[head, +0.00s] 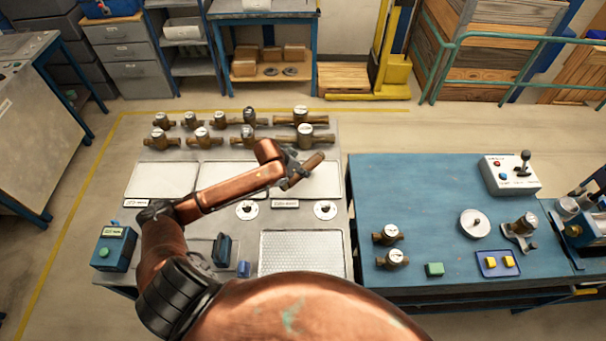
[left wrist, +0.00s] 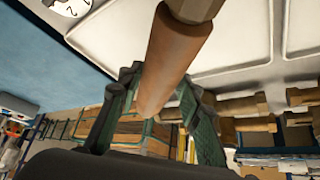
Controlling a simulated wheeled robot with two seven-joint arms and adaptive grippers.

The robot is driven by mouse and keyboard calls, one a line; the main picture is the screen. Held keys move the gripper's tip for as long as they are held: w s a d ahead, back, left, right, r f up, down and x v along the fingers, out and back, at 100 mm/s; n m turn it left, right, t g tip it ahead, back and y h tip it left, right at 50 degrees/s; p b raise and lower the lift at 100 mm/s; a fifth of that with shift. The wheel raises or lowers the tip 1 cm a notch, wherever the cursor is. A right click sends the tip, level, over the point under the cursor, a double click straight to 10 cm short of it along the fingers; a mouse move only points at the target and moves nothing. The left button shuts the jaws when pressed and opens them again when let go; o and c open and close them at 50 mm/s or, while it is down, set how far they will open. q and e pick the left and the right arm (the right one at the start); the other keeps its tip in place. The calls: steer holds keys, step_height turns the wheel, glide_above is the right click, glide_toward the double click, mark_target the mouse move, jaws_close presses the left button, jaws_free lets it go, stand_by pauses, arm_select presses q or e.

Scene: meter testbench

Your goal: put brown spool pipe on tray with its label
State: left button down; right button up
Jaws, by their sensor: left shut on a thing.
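The brown spool pipe (head: 304,171) is in my left gripper (head: 290,167), above the testbench between the middle and right trays. It is tilted, with one end up to the right. In the left wrist view the pipe (left wrist: 172,60) runs between the two green-padded fingers (left wrist: 165,98), which are shut on it. Three pale trays lie on the bench: a left tray (head: 160,179), a middle tray (head: 222,171) partly hidden by my arm, and a right tray (head: 328,181). Small labels (head: 136,203) and (head: 285,204) sit at front edges; their text is too small to read. My right gripper is not seen.
Several brass meters (head: 302,116) stand in rows behind the trays. A perforated plate (head: 302,253) and round dials (head: 325,210) are in front. A blue table (head: 440,205) with meters and a control box (head: 511,174) adjoins at right.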

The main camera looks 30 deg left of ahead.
arm_select(q)
steer(key=shift+w+d+f, duration=0.15)
steer(key=shift+w+f, duration=0.2)
steer(key=shift+w, duration=0.2)
steer(key=shift+w+f, duration=0.4)
steer(key=shift+f, duration=0.1)
step_height(320, 180, down, 2)
steer(key=shift+s+p, duration=0.1)
steer(key=shift+p, duration=0.2)
steer(key=shift+f, duration=0.7)
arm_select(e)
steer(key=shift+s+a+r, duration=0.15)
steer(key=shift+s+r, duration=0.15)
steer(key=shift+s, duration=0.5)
arm_select(q)
steer(key=c, duration=1.7)
jaws_free()
steer(key=o, duration=0.3)
steer(key=shift+s, duration=0.1)
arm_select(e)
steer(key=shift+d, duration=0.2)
arm_select(q)
steer(key=v, duration=1.2)
steer(key=shift+d, duration=0.1)
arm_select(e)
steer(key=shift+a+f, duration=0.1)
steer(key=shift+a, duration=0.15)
